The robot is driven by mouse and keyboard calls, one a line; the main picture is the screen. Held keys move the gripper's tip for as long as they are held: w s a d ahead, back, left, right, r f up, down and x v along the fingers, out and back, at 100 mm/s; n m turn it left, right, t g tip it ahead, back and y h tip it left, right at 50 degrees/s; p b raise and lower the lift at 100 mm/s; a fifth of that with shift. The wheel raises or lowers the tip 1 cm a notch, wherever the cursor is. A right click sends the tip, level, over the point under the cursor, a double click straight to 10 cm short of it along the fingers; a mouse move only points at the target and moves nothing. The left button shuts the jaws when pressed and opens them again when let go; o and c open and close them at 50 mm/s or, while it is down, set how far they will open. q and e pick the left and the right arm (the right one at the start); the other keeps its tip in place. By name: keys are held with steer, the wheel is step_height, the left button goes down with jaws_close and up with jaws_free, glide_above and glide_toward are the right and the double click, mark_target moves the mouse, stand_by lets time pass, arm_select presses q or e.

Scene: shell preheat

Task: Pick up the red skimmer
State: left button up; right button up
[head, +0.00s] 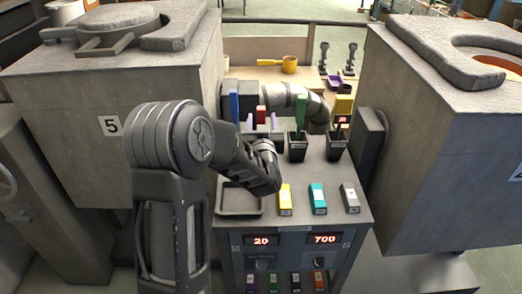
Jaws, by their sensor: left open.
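A small red upright piece (261,114), which looks like the red skimmer's handle, stands at the back of the grey console (250,225). Only its upper part shows; the rest is hidden behind my left gripper. My left gripper (262,122) points away over the console. Its two pale purple fingers are apart, one on each side of the red piece in the picture. I cannot tell whether they touch it or how deep it sits between them. My right gripper is not in view.
Blue (234,107) and green (300,110) uprights flank the red piece. Two black cups (297,147) stand to the right. Yellow, teal and grey blocks (318,199) sit in front. Large grey furnaces (75,125) (430,150) rise on both sides.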

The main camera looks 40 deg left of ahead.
mark_target(261, 114)
arm_select(q)
steer(key=p+x, duration=0.1)
steer(key=x, duration=0.4)
steer(key=shift+s+p, duration=0.1)
steer(key=shift+p, duration=0.3)
steer(key=shift+c, duration=0.2)
jaws_close()
steer(key=shift+r, duration=0.1)
